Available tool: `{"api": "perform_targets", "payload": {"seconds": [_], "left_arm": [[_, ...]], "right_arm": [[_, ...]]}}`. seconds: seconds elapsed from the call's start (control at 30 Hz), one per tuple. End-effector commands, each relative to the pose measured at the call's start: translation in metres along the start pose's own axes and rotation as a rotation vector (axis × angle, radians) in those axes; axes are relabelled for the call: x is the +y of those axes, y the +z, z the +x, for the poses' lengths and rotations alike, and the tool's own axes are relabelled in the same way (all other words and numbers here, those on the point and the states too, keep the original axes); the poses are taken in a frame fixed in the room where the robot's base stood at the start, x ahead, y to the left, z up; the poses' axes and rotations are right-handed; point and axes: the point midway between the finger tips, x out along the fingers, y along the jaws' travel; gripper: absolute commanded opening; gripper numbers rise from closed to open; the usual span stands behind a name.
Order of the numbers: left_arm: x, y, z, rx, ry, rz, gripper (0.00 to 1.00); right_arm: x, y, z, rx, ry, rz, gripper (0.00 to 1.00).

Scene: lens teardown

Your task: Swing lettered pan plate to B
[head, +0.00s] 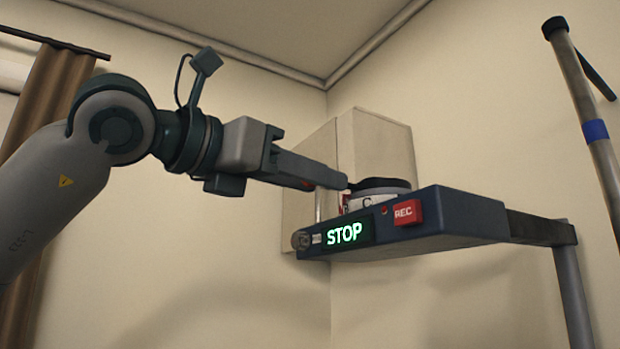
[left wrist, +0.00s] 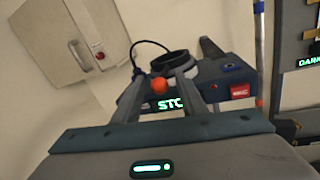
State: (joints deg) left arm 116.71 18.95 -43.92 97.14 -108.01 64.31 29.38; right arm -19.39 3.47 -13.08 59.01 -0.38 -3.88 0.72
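The pan plate (head: 383,186) is a dark round disc on a white drum that bears the letter C (head: 367,202) on its visible side. It sits on top of a dark blue unit (head: 450,217) with a green STOP display (head: 344,233). My left gripper (head: 322,184) reaches in from the left, with its fingertips close to the plate's left edge; contact cannot be told. In the left wrist view the gripper (left wrist: 168,82) has its fingers apart, and the dark ring of the plate (left wrist: 169,59) shows just beyond the tips. My right gripper is not in view.
The unit has a red REC button (head: 407,212) on its front and hangs from an arm on a grey post (head: 572,295). A pale wall cabinet (head: 376,150) stands behind. A pole with a blue band (head: 595,130) is at the right. Space below the unit is free.

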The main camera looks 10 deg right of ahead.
Motion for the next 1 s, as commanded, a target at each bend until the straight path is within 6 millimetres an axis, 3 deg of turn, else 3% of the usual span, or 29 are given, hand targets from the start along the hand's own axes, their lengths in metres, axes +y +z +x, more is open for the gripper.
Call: {"api": "perform_targets", "payload": {"seconds": [0.37,0.57,0.7,1.0], "left_arm": [[0.000,0.000,-0.003,-0.001,0.001,0.000,0.38],[0.001,-0.001,-0.018,-0.002,0.002,0.000,0.38],[0.000,-0.002,-0.038,-0.003,0.002,0.001,0.38],[0.000,-0.003,-0.098,-0.003,0.002,0.000,0.38]], "right_arm": [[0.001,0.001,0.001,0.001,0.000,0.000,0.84],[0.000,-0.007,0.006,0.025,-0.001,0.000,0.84],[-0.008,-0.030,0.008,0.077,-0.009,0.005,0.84],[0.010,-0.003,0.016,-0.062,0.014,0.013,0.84]]}}
